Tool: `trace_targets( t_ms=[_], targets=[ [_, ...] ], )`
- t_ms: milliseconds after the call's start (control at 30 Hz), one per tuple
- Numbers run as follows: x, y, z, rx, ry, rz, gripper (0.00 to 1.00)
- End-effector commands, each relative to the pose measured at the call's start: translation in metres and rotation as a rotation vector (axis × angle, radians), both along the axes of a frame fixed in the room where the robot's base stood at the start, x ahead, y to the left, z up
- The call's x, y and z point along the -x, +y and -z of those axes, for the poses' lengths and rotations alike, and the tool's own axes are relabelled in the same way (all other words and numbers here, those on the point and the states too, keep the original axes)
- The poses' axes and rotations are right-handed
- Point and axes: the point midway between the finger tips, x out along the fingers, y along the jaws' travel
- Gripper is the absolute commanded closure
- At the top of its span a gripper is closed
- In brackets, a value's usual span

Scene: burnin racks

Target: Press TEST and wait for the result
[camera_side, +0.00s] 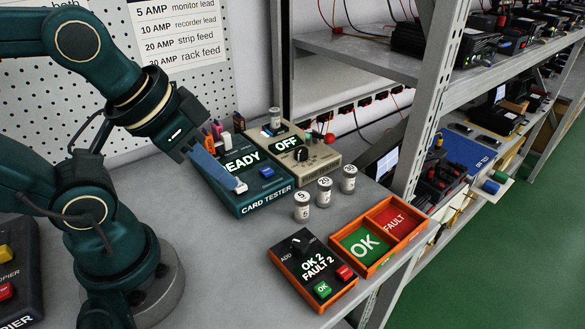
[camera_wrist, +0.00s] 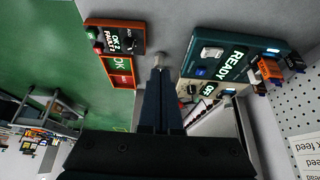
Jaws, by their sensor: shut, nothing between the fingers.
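The teal card tester (camera_side: 262,203) lies on the bench in the side view, its display (camera_side: 243,160) lit with READY. It has a white button (camera_side: 240,188) and a blue button (camera_side: 267,172); I cannot read a TEST label on either. In the wrist view the tester (camera_wrist: 235,50) is right of my fingers, with the white button (camera_wrist: 212,53) in plain view. My gripper (camera_side: 234,183) is shut and empty, its blue fingers slanting down over the tester's left part. In the side view the fingertips overlap the edge of the white button; I cannot tell whether they touch it.
A beige unit (camera_side: 318,163) reading OFF stands behind the tester. Several small canisters (camera_side: 302,206) stand right of it. An orange counter box (camera_side: 313,268) reads OK 2, FAULT 2, beside an orange OK/FAULT tray (camera_side: 388,247). A metal shelf post (camera_side: 428,90) rises at the right.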

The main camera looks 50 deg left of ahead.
Motion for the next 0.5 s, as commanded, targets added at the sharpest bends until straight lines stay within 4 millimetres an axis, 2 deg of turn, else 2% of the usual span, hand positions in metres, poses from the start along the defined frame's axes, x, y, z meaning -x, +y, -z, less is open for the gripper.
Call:
trace_targets(
  t_ms=[267, 367, 500],
  targets=[
    [0.003, -0.003, -0.001, 0.025, 0.015, -0.014, 1.00],
    [0.001, -0.015, -0.011, 0.108, 0.038, -0.045, 1.00],
    [-0.014, -0.026, -0.022, 0.263, 0.137, -0.170, 1.00]
  ],
)
